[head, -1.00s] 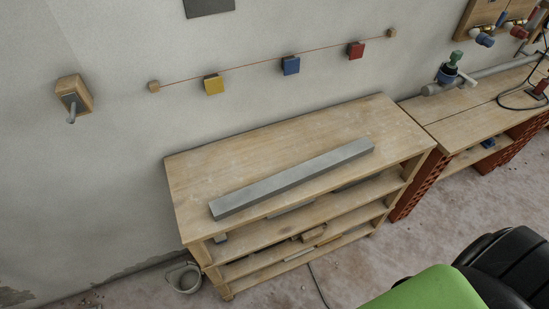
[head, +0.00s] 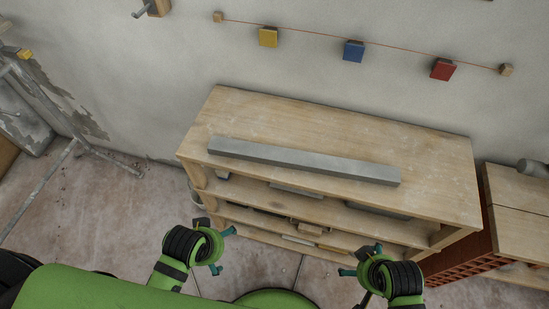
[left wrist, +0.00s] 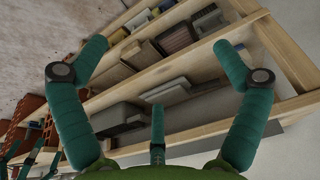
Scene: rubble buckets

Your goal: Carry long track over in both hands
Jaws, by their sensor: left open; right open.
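The long grey track (head: 300,161) lies along the front part of the top board of a wooden shelf unit (head: 340,125). My left gripper (head: 222,250) is below and in front of the track's left end, apart from it. My right gripper (head: 362,260) is in front of the shelf, below the track's right part, also apart from it. Both grippers are empty. In the left wrist view my left gripper (left wrist: 165,60) has its teal fingers spread wide, with the shelf compartments beyond them. The track cannot be made out for sure in that view.
The lower shelves hold several boards and blocks (head: 307,227). Red bricks (head: 465,262) carry another wooden bench (head: 520,205) at the right. Metal poles (head: 50,185) stand at the far left. Floor is free at the left.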

